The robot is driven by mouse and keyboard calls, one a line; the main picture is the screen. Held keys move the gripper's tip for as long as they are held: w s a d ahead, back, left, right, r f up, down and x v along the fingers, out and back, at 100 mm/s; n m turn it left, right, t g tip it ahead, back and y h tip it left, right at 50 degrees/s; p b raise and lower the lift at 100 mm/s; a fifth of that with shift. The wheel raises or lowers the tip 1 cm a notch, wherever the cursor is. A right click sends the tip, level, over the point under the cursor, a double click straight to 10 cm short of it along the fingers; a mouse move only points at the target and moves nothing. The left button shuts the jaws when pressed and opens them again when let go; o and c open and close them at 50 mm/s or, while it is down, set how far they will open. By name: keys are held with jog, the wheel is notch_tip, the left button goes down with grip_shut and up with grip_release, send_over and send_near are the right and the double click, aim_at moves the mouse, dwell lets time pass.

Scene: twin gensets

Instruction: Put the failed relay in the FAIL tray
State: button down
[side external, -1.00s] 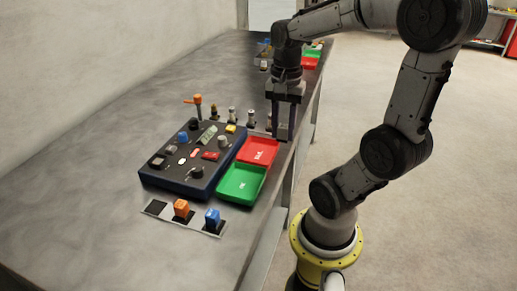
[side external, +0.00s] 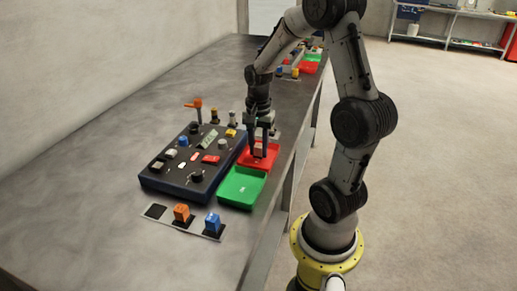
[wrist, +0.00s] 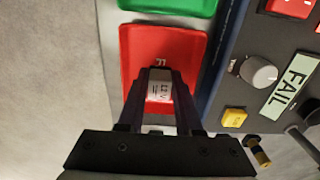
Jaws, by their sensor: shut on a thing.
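My gripper (side external: 261,153) is low over the red tray (side external: 259,165), pointing down. In the wrist view my gripper (wrist: 160,74) is shut on a pale grey block, the relay (wrist: 160,90), with small dark print on its face. The relay is between the fingers, over the near part of the red tray (wrist: 191,48). I cannot tell whether it touches the tray floor. Part of a white letter shows on the tray beyond the relay. A display on the panel reads FAIL (wrist: 290,85).
The green tray (side external: 241,188) adjoins the red one on the near side. The dark blue test panel (side external: 180,185), with knobs and buttons, stands close on the left. A strip nearer the camera holds an orange block (side external: 181,212) and a blue block (side external: 213,220).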

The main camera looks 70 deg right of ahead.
aim_at(258, 146)
jog(key=shift+f, duration=0.25)
jog(key=shift+f, duration=0.1)
jog(key=c, duration=0.6)
grip_release()
notch_tip(258, 146, up, 12)
jog(key=shift+s+a+r+n+t, duration=0.45)
jog(key=shift+s+a+n+t, duration=0.65)
jog(key=shift+a+n, duration=2)
jog(key=shift+s+a+r+n+t, duration=0.4)
jog(key=shift+s+a+n+t, duration=0.6)
jog(key=shift+a+n, duration=2.15)
jog(key=shift+s+a+r+n+t, duration=0.6)
jog(key=shift+s+a+n, duration=0.85)
jog(key=shift+a+n, duration=1.65)
